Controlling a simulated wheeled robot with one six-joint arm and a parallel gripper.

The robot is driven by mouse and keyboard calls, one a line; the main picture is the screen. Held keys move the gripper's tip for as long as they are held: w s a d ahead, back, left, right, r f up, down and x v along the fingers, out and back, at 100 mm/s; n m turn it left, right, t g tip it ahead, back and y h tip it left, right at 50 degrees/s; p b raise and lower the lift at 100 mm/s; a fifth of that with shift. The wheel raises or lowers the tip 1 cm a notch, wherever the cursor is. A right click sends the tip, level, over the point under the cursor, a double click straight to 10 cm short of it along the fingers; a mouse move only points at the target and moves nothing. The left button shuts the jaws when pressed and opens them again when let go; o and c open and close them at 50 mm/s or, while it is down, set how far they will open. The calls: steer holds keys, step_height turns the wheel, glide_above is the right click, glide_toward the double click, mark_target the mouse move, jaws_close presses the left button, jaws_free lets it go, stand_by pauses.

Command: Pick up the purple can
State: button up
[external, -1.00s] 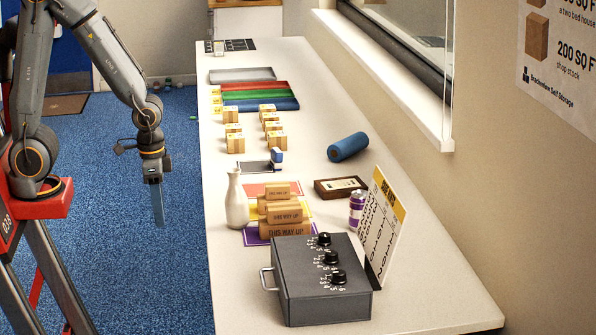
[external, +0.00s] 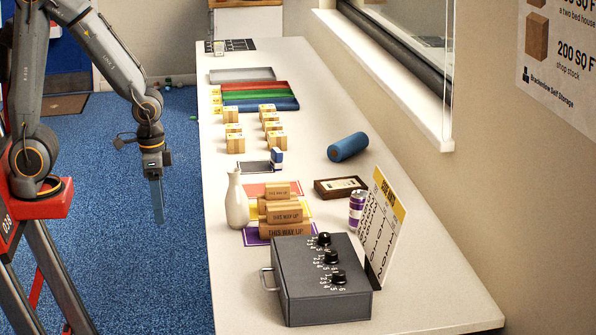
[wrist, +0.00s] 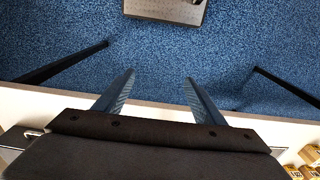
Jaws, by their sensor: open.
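The purple can (external: 357,208), with a white band, stands upright on the white counter beside the leaning sign board, behind the grey box with knobs. It does not show in the wrist view. My gripper (external: 158,203) hangs pointing down over the blue floor, left of the counter and well apart from the can. In the wrist view its two fingers (wrist: 156,90) are spread with nothing between them.
The grey knob box (external: 325,278), sign board (external: 385,225), white bottle (external: 236,203) and stacked cartons (external: 284,214) stand around the can's part of the counter (external: 430,290). A blue cylinder (external: 348,147) and a dark framed box (external: 340,187) lie behind it.

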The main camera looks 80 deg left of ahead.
step_height(320, 180, up, 8)
steer(key=t+p, duration=0.4)
steer(key=t, duration=0.1)
glide_above(360, 208)
steer(key=s+a, duration=0.3)
steer(key=s, duration=0.1)
steer(key=shift+s+d+f+p+x, duration=0.15)
steer(key=shift+p+x, duration=0.3)
steer(key=shift+x, duration=1.65)
steer(key=shift+s+f+p+x, duration=0.1)
steer(key=shift+s+p+x, duration=0.3)
steer(key=shift+x, duration=1.7)
steer(key=shift+s+d+f+p+x, duration=0.1)
steer(key=shift+p+x, duration=0.45)
steer(key=shift+x, duration=1.6)
steer(key=c, duration=1.1)
